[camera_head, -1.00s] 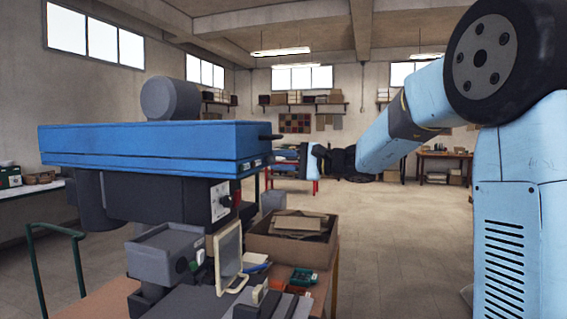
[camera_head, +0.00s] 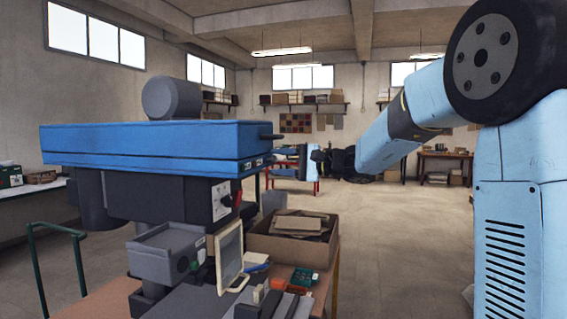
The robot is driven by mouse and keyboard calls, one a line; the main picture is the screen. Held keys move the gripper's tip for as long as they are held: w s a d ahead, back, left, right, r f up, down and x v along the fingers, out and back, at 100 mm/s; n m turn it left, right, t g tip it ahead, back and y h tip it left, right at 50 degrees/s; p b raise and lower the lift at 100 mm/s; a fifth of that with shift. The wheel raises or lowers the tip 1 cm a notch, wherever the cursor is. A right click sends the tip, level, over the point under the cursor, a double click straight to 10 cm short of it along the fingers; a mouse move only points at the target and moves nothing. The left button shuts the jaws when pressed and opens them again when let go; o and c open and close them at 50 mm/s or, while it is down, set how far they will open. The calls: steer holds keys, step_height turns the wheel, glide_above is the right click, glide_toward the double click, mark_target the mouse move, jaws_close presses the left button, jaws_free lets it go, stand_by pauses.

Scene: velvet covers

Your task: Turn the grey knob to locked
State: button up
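A machine with a long blue head (camera_head: 150,142) stands at the left, with a grey rounded motor housing on top. A small pale grey plate (camera_head: 221,200) is on the dark body below the head. A small dark knob-like shape shows on it, too small to read its setting. A red part (camera_head: 237,198) sits just right of the plate. My light blue arm reaches in from the right. Its end, my gripper (camera_head: 303,161), is right of and a little above the plate, apart from it.
Below the machine are a grey box (camera_head: 166,250), an upright pale-framed panel (camera_head: 230,258) and a cardboard box (camera_head: 292,245) on a bench. A dark green rail (camera_head: 80,262) stands at the lower left. The floor (camera_head: 400,235) right of the bench is clear.

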steer(key=shift+o, duration=0.6)
steer(key=shift+d+r, duration=0.1)
steer(key=shift+d, duration=0.1)
steer(key=v, duration=1.3)
steer(key=shift+d, duration=0.3)
